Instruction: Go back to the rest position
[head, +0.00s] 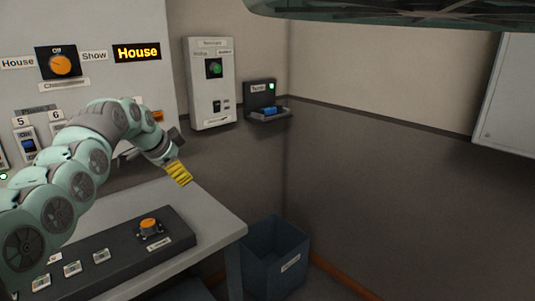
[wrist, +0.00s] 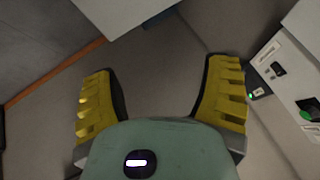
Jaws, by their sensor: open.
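My gripper (wrist: 160,95) shows in the wrist view with its two yellow ribbed fingers spread wide apart and nothing between them. In the head view my gripper (head: 179,173) hangs at the end of my green arm, above the back right part of the grey desk (head: 207,200). It is clear of the fader console (head: 185,243), which has an orange knob (head: 150,226) at its right end. My arm hides part of the wall panel and part of the console.
A wall panel (head: 100,20) with an orange rotary switch (head: 62,64) stands behind my arm. A grey wall box (head: 209,85) and a small dark holder (head: 262,95) with a blue item are to its right. A dark bin (head: 272,262) stands beside the desk. The floor's right side looks clear.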

